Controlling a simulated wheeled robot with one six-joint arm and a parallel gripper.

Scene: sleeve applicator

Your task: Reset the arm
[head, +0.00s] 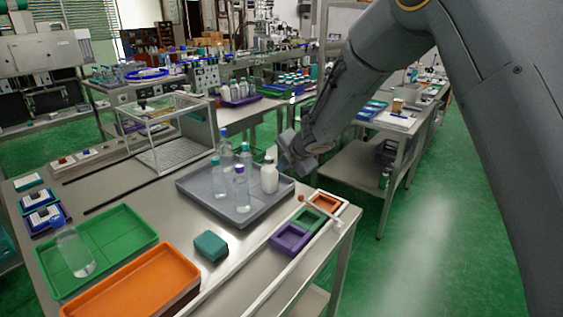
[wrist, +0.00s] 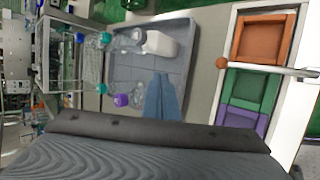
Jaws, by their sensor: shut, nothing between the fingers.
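My gripper (head: 292,152) is shut and empty, raised above the back right of the grey tray (head: 205,205). Its dark body (wrist: 160,145) fills the bottom of the wrist view. The grey tray holds a white bottle (head: 269,177), a clear bottle with a purple cap (head: 241,190) and clear bottles with teal caps (head: 225,152). In the wrist view the tray (wrist: 180,28) lies beyond my gripper, with the white bottle (wrist: 160,43) inside. No bottle is in my fingers.
A white frame with purple (head: 290,240), green and orange (head: 325,203) bins and a ball-ended rod (head: 318,210) lines the right edge. A green tray (head: 120,230) with a clear bottle (head: 75,252), an orange tray (head: 140,285) and a teal block (head: 210,246) are nearer.

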